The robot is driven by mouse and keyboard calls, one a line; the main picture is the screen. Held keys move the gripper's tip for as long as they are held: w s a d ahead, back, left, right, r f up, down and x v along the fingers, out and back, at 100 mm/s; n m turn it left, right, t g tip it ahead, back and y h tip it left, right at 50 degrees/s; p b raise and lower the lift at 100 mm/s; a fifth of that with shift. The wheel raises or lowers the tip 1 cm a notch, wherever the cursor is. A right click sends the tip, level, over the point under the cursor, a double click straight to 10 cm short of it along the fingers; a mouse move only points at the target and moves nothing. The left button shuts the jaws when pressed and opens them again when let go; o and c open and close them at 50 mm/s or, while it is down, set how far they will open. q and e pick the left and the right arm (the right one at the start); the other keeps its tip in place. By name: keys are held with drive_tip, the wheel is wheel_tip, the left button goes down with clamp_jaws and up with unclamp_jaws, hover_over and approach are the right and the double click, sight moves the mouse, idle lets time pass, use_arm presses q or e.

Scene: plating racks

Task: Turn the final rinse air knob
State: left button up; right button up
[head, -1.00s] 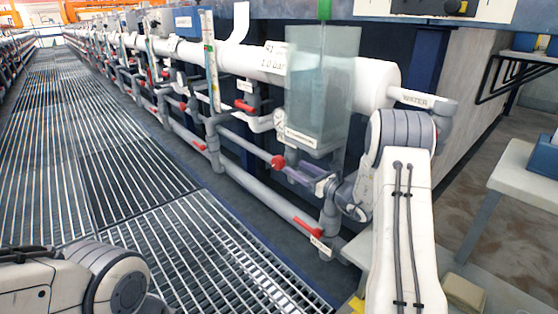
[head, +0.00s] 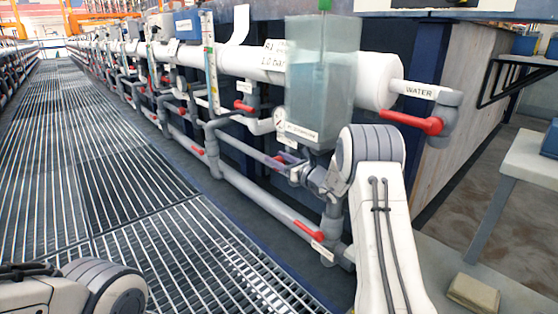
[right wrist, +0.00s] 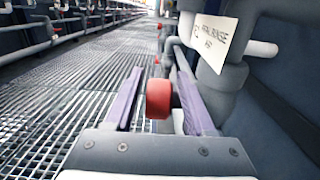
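A round red knob (right wrist: 158,98) stands between the two purple fingers of my right gripper (right wrist: 160,95) in the right wrist view. The fingers are apart on either side of it, with a clear gap on the left; I cannot tell whether the right finger touches it. A white tag (right wrist: 213,40) reading roughly "final rinse" hangs to the knob's right. In the head view my right gripper (head: 282,160) is at the grey pipework below the clear tank, and it mostly hides the knob. My left gripper is not in view; only my left arm shows at lower left.
A clear tank (head: 322,85) stands above my right gripper. A red-handled water valve (head: 412,122) is to its right, and another red lever (head: 308,230) is on the lower pipe. Metal grating (head: 120,190) runs clear on the left.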

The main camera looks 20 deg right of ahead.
clamp_jaws()
drive_tip(key=shift+f+b, duration=0.2)
drive_tip(key=shift+b, duration=0.25)
drive_tip(key=t+b, duration=0.1)
drive_tip(key=b, duration=0.2)
drive_tip(key=shift+s+d+f+t+y+b, duration=0.1)
drive_tip(key=shift+f+t+y+b, duration=0.1)
drive_tip(key=shift+t+y+b, duration=0.15)
drive_tip(key=shift+s+r+t+b, duration=0.1)
drive_tip(key=shift+r+t+b, duration=0.2)
drive_tip(key=shift+t, duration=0.15)
drive_tip(key=shift+o, duration=1.8)
unclamp_jaws()
